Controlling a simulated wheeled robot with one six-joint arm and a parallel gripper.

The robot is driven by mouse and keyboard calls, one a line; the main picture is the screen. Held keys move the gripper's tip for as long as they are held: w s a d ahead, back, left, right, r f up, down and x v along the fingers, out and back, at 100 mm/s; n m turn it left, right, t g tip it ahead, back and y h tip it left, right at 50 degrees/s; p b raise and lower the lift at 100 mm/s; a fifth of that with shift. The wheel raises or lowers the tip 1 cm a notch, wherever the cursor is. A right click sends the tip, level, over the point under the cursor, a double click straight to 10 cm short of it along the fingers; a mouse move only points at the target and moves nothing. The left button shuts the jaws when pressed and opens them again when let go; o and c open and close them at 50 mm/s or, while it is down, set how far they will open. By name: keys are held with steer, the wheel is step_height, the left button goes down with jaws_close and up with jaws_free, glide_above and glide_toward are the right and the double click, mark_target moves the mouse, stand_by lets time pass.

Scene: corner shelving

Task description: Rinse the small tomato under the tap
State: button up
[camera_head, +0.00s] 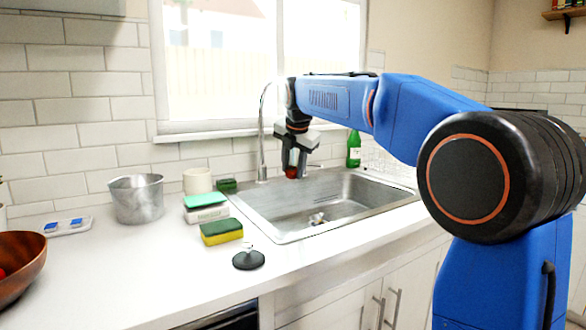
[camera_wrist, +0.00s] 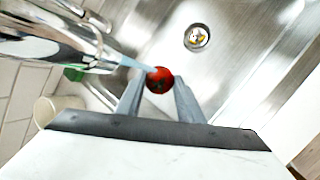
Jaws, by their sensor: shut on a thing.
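My gripper (camera_head: 291,172) is shut on the small red tomato (camera_wrist: 159,80), held between the two fingertips above the sink (camera_head: 350,187). In the head view the tomato shows only as a dark red patch at the fingers. The chrome tap (camera_head: 262,135) stands behind the sink, just left of my gripper. In the wrist view the tap (camera_wrist: 50,42) comes in from the left, and a pale blue stream of water (camera_wrist: 136,64) runs from its spout onto the tomato. The drain (camera_wrist: 197,37) lies beyond the tomato, with small bits in it.
A green bottle (camera_head: 354,150) stands behind the sink. A wooden bowl (camera_head: 22,262) sits at far left. The front counter is mostly clear.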

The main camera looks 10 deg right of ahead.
steer(key=shift+d, duration=0.25)
steer(key=shift+d, duration=0.4)
steer(key=shift+a, duration=0.2)
steer(key=shift+a, duration=0.4)
steer(key=shift+s, duration=0.1)
stand_by(0.3)
steer(key=s, duration=0.7)
steer(key=shift+s+a, duration=0.35)
steer(key=shift+s, duration=0.05)
stand_by(0.3)
steer(key=shift+s+r, duration=0.1)
stand_by(1.2)
